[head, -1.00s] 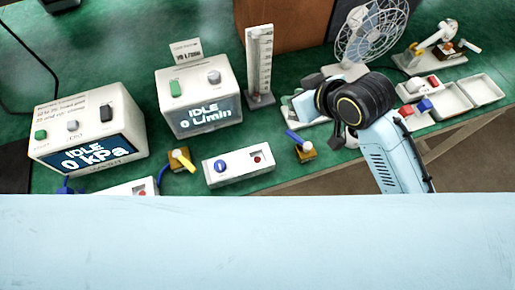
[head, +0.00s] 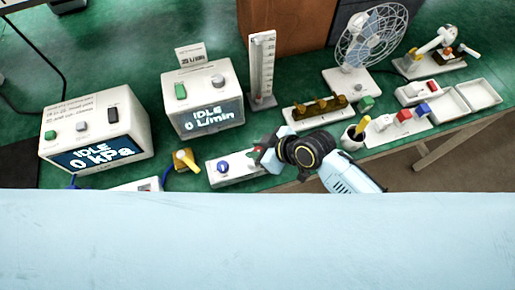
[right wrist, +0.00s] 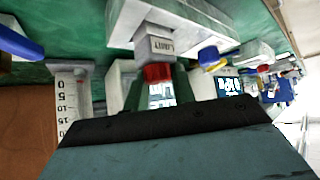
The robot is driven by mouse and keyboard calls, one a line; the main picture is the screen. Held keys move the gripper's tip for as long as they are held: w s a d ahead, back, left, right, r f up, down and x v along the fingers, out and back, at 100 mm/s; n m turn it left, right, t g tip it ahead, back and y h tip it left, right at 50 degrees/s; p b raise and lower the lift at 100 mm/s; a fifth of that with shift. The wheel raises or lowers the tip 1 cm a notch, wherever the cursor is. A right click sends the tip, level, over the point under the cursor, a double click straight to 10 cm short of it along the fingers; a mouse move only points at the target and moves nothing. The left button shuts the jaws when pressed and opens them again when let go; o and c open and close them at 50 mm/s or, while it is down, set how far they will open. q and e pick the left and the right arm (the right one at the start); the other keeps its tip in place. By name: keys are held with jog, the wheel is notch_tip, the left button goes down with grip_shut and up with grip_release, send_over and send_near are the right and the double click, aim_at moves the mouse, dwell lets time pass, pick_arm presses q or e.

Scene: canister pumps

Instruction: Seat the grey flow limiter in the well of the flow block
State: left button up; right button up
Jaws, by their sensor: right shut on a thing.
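The white flow block (head: 236,174) lies at the table's front edge in the head view, with a blue round mark on its left part. My right gripper (head: 268,153) is over its right end and hides the well there. In the right wrist view, the grey flow limiter (right wrist: 156,43), with lettering on its face, is held at the fingertips (right wrist: 158,85), its red part towards me. The flow block (right wrist: 205,27) is right behind it in that view. I cannot tell whether the limiter is above the well or in it. My left gripper is not in view.
Two display boxes, reading kPa (head: 95,138) and L/min (head: 203,105), stand left and behind. A yellow-handled valve (head: 184,160) is just left of the block. A brass-fitted rack (head: 318,110), a fan (head: 372,40) and white trays (head: 478,95) are to the right.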

jog(key=shift+f, duration=0.25)
jog(key=shift+f, duration=0.15)
jog(key=o, duration=1)
jog(key=shift+r, duration=0.2)
jog(key=p+v, duration=0.1)
jog(key=v, duration=1.1)
